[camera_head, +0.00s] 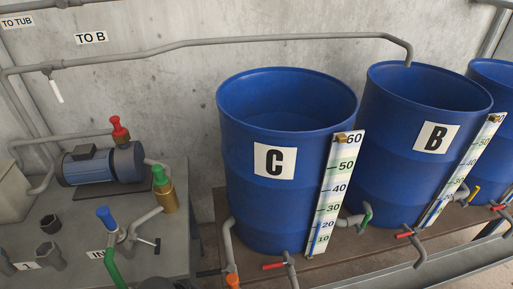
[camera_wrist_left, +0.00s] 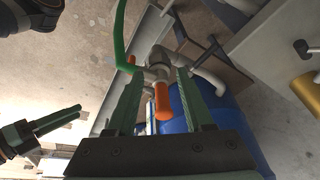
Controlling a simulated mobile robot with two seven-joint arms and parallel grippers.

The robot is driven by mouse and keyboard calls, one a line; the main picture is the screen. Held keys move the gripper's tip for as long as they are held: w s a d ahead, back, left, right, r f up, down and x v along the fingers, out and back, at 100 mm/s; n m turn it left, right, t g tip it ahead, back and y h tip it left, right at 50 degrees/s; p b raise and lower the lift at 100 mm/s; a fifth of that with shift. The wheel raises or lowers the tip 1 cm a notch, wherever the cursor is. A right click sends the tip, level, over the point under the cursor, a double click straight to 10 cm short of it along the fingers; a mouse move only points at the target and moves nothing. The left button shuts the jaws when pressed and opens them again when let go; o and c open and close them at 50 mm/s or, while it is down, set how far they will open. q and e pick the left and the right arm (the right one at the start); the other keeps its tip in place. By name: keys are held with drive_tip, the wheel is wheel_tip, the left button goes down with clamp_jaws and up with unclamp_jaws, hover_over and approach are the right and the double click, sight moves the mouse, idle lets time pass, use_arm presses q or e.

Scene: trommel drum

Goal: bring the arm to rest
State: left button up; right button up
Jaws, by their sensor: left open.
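My left gripper (camera_wrist_left: 160,74) is open in the left wrist view, its two fingers spread apart. An orange valve handle (camera_wrist_left: 162,102) on a grey pipe fitting shows between the fingers; I cannot tell whether they touch it. In the head view an orange handle (camera_head: 232,281) shows at the bottom edge, below drum C (camera_head: 285,190). Neither gripper shows in the head view. What looks like my right gripper (camera_wrist_left: 76,112) is at the lower left of the wrist view; its opening is unclear.
Blue drum B (camera_head: 420,175) stands right of C, with a white level scale (camera_head: 335,195) on C. Red-handled valves (camera_head: 274,266) sit along the front. A pump (camera_head: 100,165) and valves stand on the left bench. A green hose (camera_wrist_left: 120,40) passes near the left fingers.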

use_arm(q)
drive_tip(key=s+a+r+n+y, duration=0.2)
drive_tip(key=s+a+r+n, duration=0.2)
drive_tip(key=s+a+n, duration=0.4)
drive_tip(key=w+d+f+t+h, duration=0.1)
drive_tip(key=d+f+t, duration=0.1)
drive_tip(key=f, duration=0.3)
drive_tip(key=w+d+f+m+t+h, duration=0.1)
drive_tip(key=w+f+t, duration=0.1)
drive_tip(key=f+t, duration=0.2)
drive_tip(key=shift+w+d+f+m, duration=0.2)
drive_tip(key=shift+d+f+m, duration=0.15)
drive_tip(key=shift+f, duration=0.95)
